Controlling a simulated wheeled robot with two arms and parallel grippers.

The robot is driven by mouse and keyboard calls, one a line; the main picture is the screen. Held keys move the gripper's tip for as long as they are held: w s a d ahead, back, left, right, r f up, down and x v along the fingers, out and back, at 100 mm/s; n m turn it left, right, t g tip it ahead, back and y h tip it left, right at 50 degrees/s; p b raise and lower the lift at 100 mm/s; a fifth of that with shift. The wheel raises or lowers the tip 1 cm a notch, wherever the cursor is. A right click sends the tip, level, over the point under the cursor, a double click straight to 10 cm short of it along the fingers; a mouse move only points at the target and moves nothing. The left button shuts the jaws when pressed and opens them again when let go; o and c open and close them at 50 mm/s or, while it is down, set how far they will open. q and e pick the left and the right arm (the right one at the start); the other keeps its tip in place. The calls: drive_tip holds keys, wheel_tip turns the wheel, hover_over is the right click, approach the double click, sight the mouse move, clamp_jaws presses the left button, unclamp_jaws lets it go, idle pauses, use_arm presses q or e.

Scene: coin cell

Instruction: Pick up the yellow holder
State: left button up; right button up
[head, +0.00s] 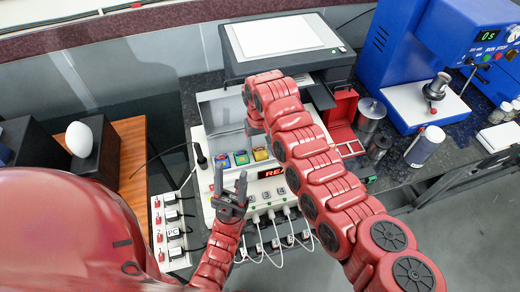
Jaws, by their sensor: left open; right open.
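Three small coloured holders stand in a row on the grey-white tester box. The right-hand one looks yellow, and I take it as the yellow holder (260,154).
The tester's front has a red display (272,172), numbered buttons and white cables. A printer (285,45) stands behind. To the right are a red box (343,108), metal cylinders (370,112) and a blue press (425,50). A power strip (171,232) lies left.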

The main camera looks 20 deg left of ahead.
drive_tip(key=shift+f, duration=0.8)
clamp_jaws()
drive_tip(key=shift+r, duration=0.15)
